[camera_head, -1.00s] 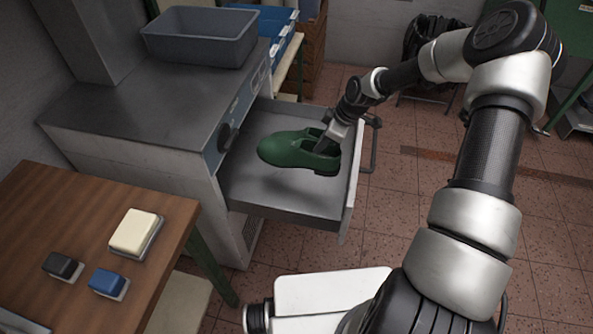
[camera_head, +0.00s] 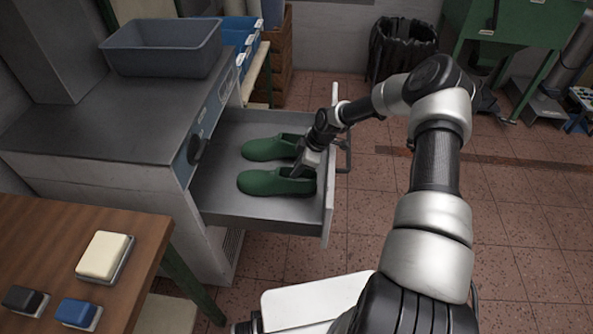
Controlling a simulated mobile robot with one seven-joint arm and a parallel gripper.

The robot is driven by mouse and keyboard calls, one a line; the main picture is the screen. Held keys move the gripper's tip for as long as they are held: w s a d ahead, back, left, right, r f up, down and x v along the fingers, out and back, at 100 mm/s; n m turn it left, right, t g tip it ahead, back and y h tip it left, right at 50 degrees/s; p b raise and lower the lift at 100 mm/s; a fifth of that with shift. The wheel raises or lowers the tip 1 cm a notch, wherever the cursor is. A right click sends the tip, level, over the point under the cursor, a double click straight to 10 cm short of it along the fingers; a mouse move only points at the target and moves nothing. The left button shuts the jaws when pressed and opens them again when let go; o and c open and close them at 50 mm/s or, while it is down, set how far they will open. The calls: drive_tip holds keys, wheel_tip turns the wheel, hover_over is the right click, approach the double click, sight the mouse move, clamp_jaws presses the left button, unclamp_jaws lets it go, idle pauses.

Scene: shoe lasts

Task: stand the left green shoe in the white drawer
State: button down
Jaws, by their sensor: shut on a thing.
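The white drawer (camera_head: 215,206) is pulled out of the grey-topped cabinet, with a grey floor inside. Two green shoes are in it side by side, toes pointing left in the picture. The nearer one, the left green shoe (camera_head: 262,184), is upright and level at the drawer floor; I cannot tell whether its sole fully touches. The other green shoe (camera_head: 264,149) stands just behind it, its heel end partly hidden by my gripper. My gripper (camera_head: 298,172) points down, shut on the left green shoe at its opening near the heel.
A grey bin (camera_head: 163,50) sits on the cabinet top. A wooden table (camera_head: 50,233) with cream, black and blue blocks is at the lower left. The drawer's front wall and handle stand close beside my gripper. Tiled floor to the right is open.

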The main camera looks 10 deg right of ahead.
drive_tip(key=c, duration=1.9)
unclamp_jaws()
drive_tip(key=shift+o, duration=0.2)
drive_tip(key=p+v, duration=0.1)
drive_tip(key=v, duration=1.1)
drive_tip(key=shift+p, duration=0.35)
drive_tip(key=shift+s, duration=0.1)
